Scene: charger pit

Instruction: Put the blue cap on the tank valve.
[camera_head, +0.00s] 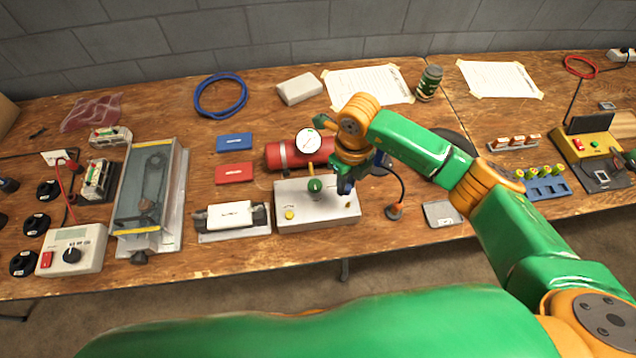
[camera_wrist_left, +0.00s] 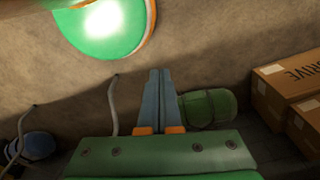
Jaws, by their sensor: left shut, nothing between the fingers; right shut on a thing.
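A red tank (camera_head: 282,155) with a round white gauge (camera_head: 309,142) lies on the bench in the head view. A short yellow fitting (camera_head: 311,171) shows at its front; I cannot tell whether this is the tank valve. My right gripper (camera_head: 345,187) points down just right of the tank, over the back right of a grey box with a green knob (camera_head: 315,186). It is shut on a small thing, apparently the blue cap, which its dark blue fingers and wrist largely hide. My left gripper (camera_wrist_left: 160,72) is shut and empty in the left wrist view, above the floor.
The grey box (camera_head: 290,221) stands in front of the tank. Blue (camera_head: 234,142) and red (camera_head: 234,173) blocks lie to its left. A black cable with an orange-based plug (camera_head: 395,212) is at the right. Cardboard boxes (camera_wrist_left: 285,85) stand beyond my left gripper.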

